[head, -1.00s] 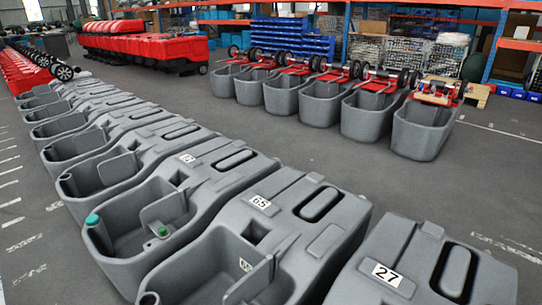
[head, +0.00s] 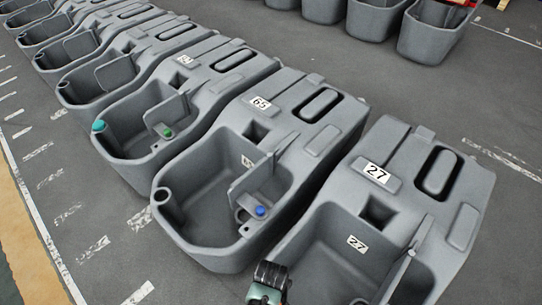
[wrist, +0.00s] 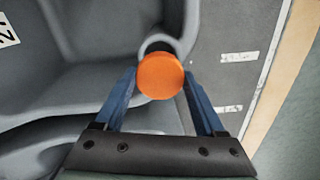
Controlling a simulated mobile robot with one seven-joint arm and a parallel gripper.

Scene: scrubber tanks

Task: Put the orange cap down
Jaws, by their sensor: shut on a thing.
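The orange cap (wrist: 160,76) is round and sits between the two blue fingers of my gripper (wrist: 159,82) in the wrist view. My gripper is shut on it. Just beyond the cap is the round opening (wrist: 161,42) of a grey tank (wrist: 85,60). The cap overlaps the opening's near edge in the picture; I cannot tell whether they touch. In the head view, part of my arm shows at the bottom edge, beside the tank labelled 27 (head: 418,190). The cap is not visible there.
The tank labelled 65 (head: 320,125) stands to the left, with a blue cap (head: 260,211) inside. Another tank behind it has a teal cap (head: 98,126) and a green cap (head: 168,132). More grey tanks continue the row. Open floor (head: 60,195) with white marks lies left.

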